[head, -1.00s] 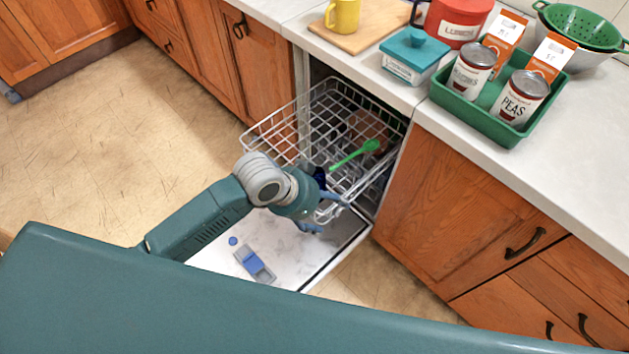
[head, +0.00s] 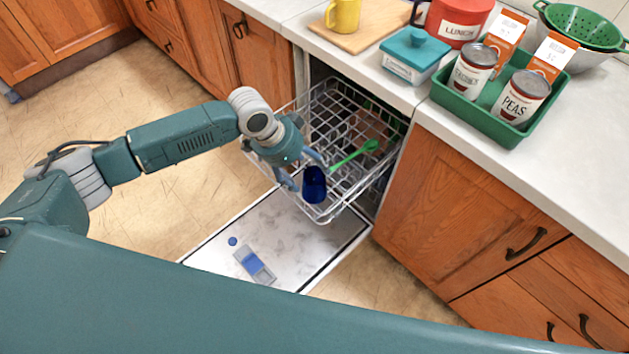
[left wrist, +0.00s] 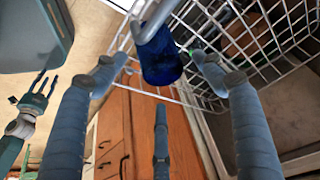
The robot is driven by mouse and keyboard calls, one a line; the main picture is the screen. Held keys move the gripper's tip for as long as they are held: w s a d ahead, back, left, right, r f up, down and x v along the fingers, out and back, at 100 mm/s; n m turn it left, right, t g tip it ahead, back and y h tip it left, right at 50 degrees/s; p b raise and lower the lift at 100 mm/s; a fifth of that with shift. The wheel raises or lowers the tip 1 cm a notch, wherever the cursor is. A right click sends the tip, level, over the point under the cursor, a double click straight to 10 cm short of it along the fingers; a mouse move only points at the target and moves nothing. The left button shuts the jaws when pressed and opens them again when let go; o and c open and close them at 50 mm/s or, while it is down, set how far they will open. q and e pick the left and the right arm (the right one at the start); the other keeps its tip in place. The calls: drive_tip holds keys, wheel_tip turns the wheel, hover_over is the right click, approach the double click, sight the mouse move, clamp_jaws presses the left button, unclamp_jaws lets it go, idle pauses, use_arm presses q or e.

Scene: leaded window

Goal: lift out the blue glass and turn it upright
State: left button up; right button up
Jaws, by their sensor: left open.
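The dark blue glass (head: 314,186) sits at the front corner of the dishwasher's wire rack (head: 352,198). I cannot tell which end of it is up. My left gripper (head: 304,170) is open, with its fingers close to the glass on its left and far sides. In the left wrist view the glass (left wrist: 160,58) lies ahead between the spread fingers of the left gripper (left wrist: 158,75), with no clear contact.
A green spoon-like utensil (head: 356,154) lies across the rack beside the glass. The open dishwasher door (head: 305,237) is below, with a blue-and-grey dispenser (head: 254,265). The counter (head: 585,150) on the right holds a green tray (head: 478,122) with cans and cartons.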

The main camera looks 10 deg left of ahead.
sight(313, 175)
use_arm(q)
drive_tip(key=x, duration=0.5)
drive_tip(key=shift+w+d+f, duration=0.3)
drive_tip(key=shift+d, duration=0.05)
drive_tip(key=shift+r, duration=0.1)
drive_tip(key=c, duration=1.3)
